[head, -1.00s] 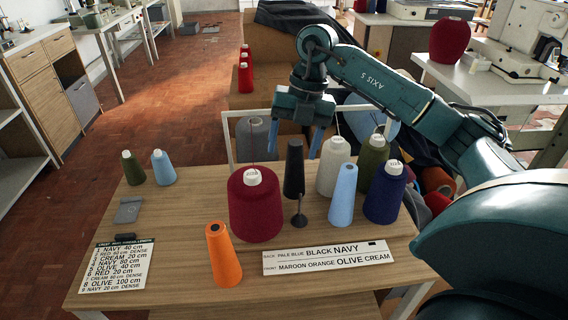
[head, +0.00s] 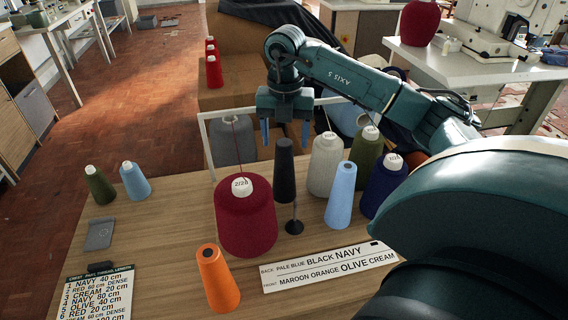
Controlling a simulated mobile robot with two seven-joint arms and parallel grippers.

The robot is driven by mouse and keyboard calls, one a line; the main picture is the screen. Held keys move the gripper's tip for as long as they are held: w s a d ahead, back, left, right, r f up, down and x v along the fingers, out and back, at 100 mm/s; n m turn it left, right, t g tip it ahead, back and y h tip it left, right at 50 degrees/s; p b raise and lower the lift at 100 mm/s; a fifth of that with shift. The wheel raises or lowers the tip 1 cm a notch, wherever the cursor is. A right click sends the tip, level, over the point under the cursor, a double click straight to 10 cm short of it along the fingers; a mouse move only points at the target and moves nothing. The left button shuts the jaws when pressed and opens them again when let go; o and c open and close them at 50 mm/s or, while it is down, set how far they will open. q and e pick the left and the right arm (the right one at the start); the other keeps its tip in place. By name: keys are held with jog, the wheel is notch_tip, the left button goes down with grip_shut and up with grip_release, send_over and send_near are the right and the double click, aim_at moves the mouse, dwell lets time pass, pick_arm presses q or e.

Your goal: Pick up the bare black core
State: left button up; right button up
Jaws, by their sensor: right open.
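The bare black core (head: 284,172) is a dark, slim, upright cone in the middle of the table, behind a small dark stand. It stands between the large maroon cone (head: 246,222) and the cream cone (head: 325,166). My right gripper (head: 285,134) points down with its two blue fingers apart. My left gripper is not in view.
A pale blue cone (head: 341,196), an olive cone (head: 366,150) and a navy cone (head: 384,184) stand close on the right. An orange cone (head: 217,280) stands in front. A label strip (head: 330,266) lies on the table (head: 165,235). A white frame rises behind.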

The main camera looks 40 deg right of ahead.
aim_at(284, 170)
notch_tip(284, 170, down, 5)
jog(key=shift+w, duration=0.15)
jog(key=shift+c, duration=0.5)
jog(key=c, duration=1.2)
